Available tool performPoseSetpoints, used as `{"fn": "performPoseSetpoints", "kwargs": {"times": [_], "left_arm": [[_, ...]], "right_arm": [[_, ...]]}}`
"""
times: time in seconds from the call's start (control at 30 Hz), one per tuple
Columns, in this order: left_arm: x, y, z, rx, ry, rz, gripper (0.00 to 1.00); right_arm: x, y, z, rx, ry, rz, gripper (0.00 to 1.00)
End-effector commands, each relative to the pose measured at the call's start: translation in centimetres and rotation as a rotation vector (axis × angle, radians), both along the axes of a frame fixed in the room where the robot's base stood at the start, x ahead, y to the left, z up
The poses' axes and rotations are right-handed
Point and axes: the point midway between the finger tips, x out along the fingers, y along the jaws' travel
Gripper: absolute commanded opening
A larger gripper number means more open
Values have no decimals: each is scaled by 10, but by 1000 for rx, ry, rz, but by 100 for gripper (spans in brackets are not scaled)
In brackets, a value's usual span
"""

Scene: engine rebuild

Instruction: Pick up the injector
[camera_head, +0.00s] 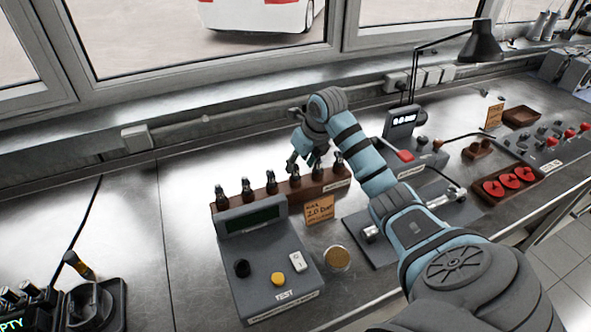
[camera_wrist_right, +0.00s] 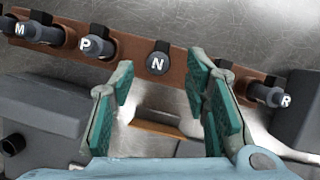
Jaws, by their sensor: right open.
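Several dark injectors stand in a row in a brown rack (camera_wrist_right: 132,50). In the right wrist view, caps read M (camera_wrist_right: 20,29), P (camera_wrist_right: 88,43), N (camera_wrist_right: 157,62) and R (camera_wrist_right: 284,100). Another injector between N and R is mostly hidden behind a finger. My right gripper (camera_head: 303,162) is over the rack. In the right wrist view, its green-padded fingers (camera_wrist_right: 160,76) are apart, with the N injector showing between and just beyond their tips. Nothing is held. My left gripper is out of view.
A grey test box (camera_head: 265,262) with a screen and buttons stands in front of the rack, beside an orange note (camera_head: 318,210) and a round brass-coloured disc (camera_head: 337,258).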

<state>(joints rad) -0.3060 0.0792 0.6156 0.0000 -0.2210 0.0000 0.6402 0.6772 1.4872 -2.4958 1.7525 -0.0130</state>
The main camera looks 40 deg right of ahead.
Motion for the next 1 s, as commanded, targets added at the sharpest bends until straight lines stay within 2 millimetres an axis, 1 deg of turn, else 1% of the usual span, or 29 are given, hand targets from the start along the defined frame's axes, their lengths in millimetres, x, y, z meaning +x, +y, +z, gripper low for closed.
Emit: {"fn": "performPoseSetpoints", "kwargs": {"times": [0.03, 0.1, 0.17, 0.23, 0.37, 0.4, 0.47, 0.63, 0.67, 0.9, 1.0], "left_arm": [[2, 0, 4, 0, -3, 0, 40], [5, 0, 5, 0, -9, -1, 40], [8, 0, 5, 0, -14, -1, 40], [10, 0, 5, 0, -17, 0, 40], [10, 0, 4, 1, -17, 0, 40], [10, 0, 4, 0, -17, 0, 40], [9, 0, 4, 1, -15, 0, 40], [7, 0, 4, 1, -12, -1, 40], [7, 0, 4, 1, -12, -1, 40], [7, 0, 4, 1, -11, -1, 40], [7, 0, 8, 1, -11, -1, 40]], "right_arm": [[5, 1, -7, 5, 3, 0, 43], [11, 1, -19, 4, 2, 1, 43], [14, 1, -27, 3, 1, 1, 43], [15, 1, -30, 2, 0, 3, 43], [15, 1, -30, 1, 0, 3, 43], [15, 1, -30, 1, 0, 3, 39], [15, 1, -30, 1, 0, 3, 30], [16, 1, -30, 1, 0, 3, 3], [16, 1, -30, 1, 0, 3, 0], [16, 2, -29, 2, -1, 4, 0], [15, 1, -25, 1, -1, 3, 0]]}}
